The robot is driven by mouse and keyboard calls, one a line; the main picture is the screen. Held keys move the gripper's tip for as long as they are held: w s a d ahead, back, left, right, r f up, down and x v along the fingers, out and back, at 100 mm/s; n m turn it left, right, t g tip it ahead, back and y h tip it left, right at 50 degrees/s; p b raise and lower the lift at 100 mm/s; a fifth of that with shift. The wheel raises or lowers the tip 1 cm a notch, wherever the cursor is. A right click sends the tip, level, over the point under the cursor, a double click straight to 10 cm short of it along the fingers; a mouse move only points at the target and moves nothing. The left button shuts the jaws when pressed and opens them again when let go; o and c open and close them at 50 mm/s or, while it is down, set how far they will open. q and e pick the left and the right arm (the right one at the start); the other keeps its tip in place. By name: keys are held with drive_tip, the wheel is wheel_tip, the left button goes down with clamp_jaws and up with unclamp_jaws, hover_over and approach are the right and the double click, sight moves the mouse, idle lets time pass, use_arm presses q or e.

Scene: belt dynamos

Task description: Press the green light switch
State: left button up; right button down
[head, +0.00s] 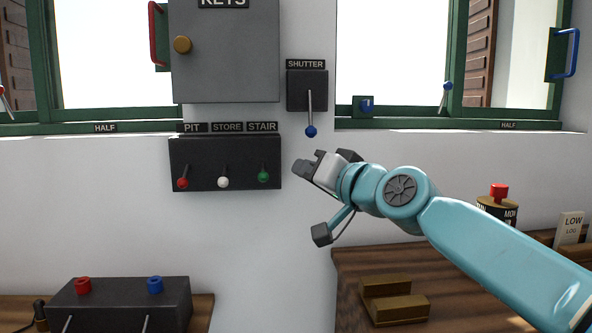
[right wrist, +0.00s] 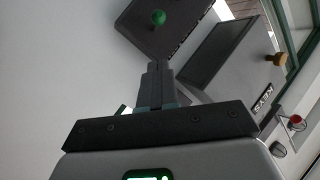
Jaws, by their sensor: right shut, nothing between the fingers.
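The green switch (head: 263,177) is a small green-tipped lever under the STAIR label, at the right end of a dark wall panel (head: 205,160). A red-tipped lever (head: 182,183) under PIT and a white-tipped lever (head: 222,182) under STORE share the panel. My right gripper (head: 303,168) is shut and empty, a little right of the green lever in the head view and apart from it. In the right wrist view the shut fingers (right wrist: 157,72) point up toward the green tip (right wrist: 158,17), with a gap between. My left gripper is not in view.
A SHUTTER lever with a blue tip (head: 311,131) hangs just above my right gripper. The grey KEYS cabinet (head: 225,60) is above the panel. Below are a dark box (head: 120,300) with red and blue knobs and a wooden bench (head: 350,265). Bare wall surrounds the panel's lower side.

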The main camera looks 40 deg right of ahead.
drive_tip(key=s, duration=0.6)
drive_tip(key=shift+a+r, duration=0.1)
drive_tip(key=shift+r, duration=0.05)
